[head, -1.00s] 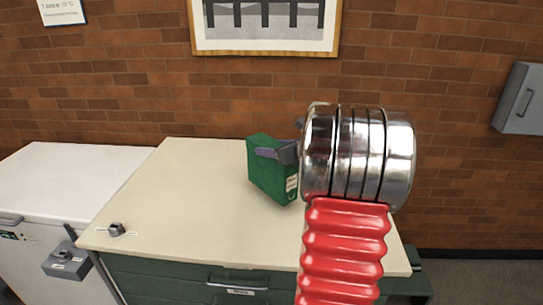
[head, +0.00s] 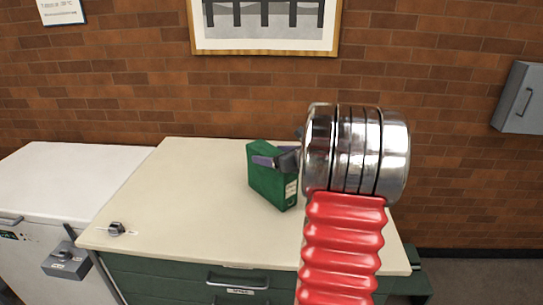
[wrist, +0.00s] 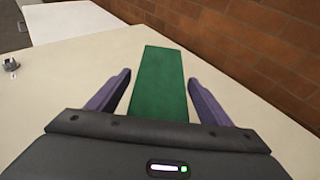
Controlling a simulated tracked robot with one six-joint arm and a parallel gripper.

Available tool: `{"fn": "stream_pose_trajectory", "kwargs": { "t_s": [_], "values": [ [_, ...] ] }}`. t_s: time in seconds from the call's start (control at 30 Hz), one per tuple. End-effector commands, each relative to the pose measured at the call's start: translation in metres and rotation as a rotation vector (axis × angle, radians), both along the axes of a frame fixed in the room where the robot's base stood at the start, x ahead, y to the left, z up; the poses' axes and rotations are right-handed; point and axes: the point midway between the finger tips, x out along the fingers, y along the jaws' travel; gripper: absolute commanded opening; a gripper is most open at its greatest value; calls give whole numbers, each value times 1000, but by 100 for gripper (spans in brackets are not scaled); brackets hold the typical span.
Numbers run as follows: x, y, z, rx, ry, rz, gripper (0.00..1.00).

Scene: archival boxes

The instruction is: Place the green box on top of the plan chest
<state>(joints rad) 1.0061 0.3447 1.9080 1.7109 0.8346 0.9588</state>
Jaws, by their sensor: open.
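The green box (head: 271,180) stands upright on the cream top of the plan chest (head: 190,195), towards the back right, with a pale label on its narrow side. In the wrist view the green box (wrist: 160,90) lies between the two purple fingers of my gripper (wrist: 160,88). The fingers are open, with a visible gap on each side of the box. In the head view my gripper (head: 268,160) is at the upper part of the box, and my arm hides what is to the right. The plan chest has green drawers below its top.
A small metal object (head: 116,229) sits at the chest top's front left. A white cabinet (head: 60,185) with a grey latch box (head: 66,262) stands at the left. A brick wall (head: 240,100) rises behind. The middle of the chest top is clear.

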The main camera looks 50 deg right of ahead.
Motion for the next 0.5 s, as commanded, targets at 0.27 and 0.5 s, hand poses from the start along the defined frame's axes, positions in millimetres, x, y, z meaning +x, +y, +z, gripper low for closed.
{"fn": "stream_pose_trajectory", "kwargs": {
  "t_s": [0.27, 0.5],
  "values": [
    [-3, 0, 3, -1, 0, -1, 73],
    [-30, 2, 14, -2, -1, -2, 73]
  ]
}}
